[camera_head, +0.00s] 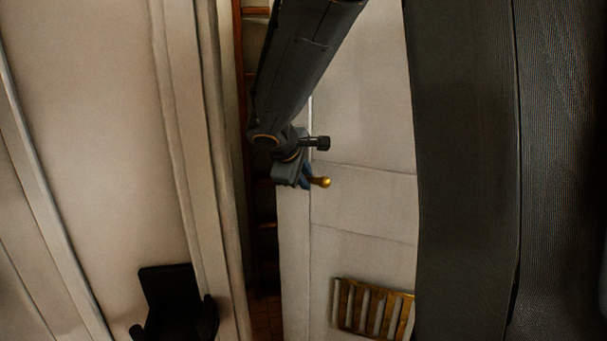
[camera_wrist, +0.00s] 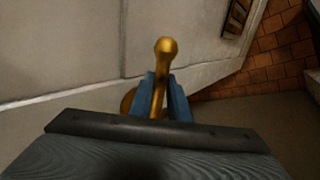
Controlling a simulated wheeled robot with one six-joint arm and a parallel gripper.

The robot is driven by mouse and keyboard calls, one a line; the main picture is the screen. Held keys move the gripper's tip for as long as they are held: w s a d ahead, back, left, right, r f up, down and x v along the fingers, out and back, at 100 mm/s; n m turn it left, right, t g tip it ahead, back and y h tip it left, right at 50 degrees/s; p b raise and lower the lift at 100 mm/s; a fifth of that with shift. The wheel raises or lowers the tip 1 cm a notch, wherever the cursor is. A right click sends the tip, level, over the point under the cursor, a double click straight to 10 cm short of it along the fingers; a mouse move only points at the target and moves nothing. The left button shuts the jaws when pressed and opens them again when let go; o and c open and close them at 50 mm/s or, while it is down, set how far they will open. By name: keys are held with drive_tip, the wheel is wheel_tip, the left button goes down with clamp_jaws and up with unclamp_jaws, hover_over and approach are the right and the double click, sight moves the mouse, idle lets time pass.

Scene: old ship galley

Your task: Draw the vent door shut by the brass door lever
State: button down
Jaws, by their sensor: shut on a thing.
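The brass door lever (camera_head: 321,182) has a rounded knob end and sticks out from my gripper (camera_head: 304,177). In the wrist view the lever (camera_wrist: 165,52) stands between the blue fingers of my gripper (camera_wrist: 162,88), which are shut on it. A round brass base shows partly behind the fingers. The pale vent door (camera_head: 362,205) is a panelled surface beside the lever, and it also shows in the wrist view (camera_wrist: 70,45). A slatted brass vent (camera_head: 372,308) is set in it, partly seen in the wrist view (camera_wrist: 236,18). My gripper hides where the lever joins.
A dark narrow gap with wooden crosspieces (camera_head: 266,225) runs along the door's left side in the head view. A pale panelled surface (camera_head: 90,130) lies beyond it, with a black object (camera_head: 172,300) at lower left. Reddish tiles (camera_wrist: 270,60) show right in the wrist view.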

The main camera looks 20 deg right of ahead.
drive_tip(key=shift+s+a+n, duration=0.3)
drive_tip(key=shift+s+a, duration=0.45)
drive_tip(key=shift+s, duration=0.3)
drive_tip(key=s+a+n+t+y+b, duration=0.1)
drive_tip(key=s+a, duration=0.3)
drive_tip(key=s, duration=0.3)
drive_tip(key=shift+s+a+n, duration=0.3)
drive_tip(key=shift+s+n, duration=0.1)
